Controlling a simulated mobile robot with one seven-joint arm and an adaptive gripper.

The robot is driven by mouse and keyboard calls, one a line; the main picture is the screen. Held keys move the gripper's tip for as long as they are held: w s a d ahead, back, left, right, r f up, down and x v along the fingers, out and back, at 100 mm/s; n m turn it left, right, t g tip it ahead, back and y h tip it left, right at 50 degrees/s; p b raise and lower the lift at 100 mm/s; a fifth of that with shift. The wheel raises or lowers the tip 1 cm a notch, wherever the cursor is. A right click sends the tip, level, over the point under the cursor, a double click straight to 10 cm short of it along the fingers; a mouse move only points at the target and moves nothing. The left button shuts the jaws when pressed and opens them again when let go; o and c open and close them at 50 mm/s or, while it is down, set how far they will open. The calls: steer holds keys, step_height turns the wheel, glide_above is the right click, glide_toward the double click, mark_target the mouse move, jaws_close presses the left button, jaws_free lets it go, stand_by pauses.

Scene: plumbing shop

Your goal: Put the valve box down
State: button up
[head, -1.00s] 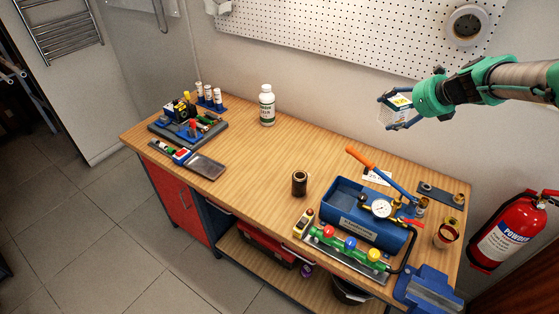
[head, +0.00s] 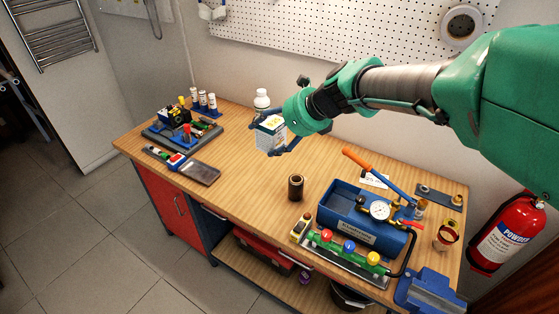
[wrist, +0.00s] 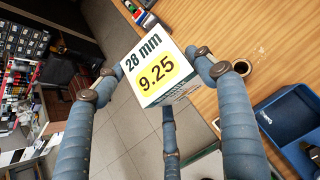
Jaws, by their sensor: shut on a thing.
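The valve box (head: 270,133) is a small white and green carton with a yellow price patch. In the wrist view the box (wrist: 152,72) shows "28 mm" and "9.25" on its face. My gripper (head: 276,138) is shut on it and holds it over the middle of the wooden workbench (head: 240,185). The box looks raised above the bench top, though its exact height is hard to judge. In the wrist view my blue fingers (wrist: 160,80) lie on either side of the box.
A white bottle (head: 262,98) stands just behind my gripper, partly hidden. A dark pipe fitting (head: 296,187) stands to the front right. A blue pressure-test pump (head: 350,215) and valve manifold (head: 340,252) fill the right side. Clear bench lies between the grey tool tray (head: 200,173) and the fitting.

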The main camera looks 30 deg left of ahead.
steer(key=s+a+n, duration=0.1)
steer(key=s+a, duration=0.2)
steer(key=s, duration=0.3)
step_height(320, 180, down, 27)
steer(key=shift+w+d+g, duration=0.2)
steer(key=shift+w+g, duration=0.05)
steer(key=shift+g, duration=0.05)
steer(key=shift+a, duration=0.1)
steer(key=w+a+f+b, duration=0.1)
steer(key=w+a, duration=0.8)
steer(key=a, duration=0.3)
steer(key=shift+f, duration=0.15)
steer(key=shift+w, duration=0.1)
steer(key=shift+w+a+f+b, duration=0.2)
steer(key=shift+a+f+b, duration=0.1)
steer(key=shift+f+b, duration=0.7)
steer(key=shift+f, duration=0.8)
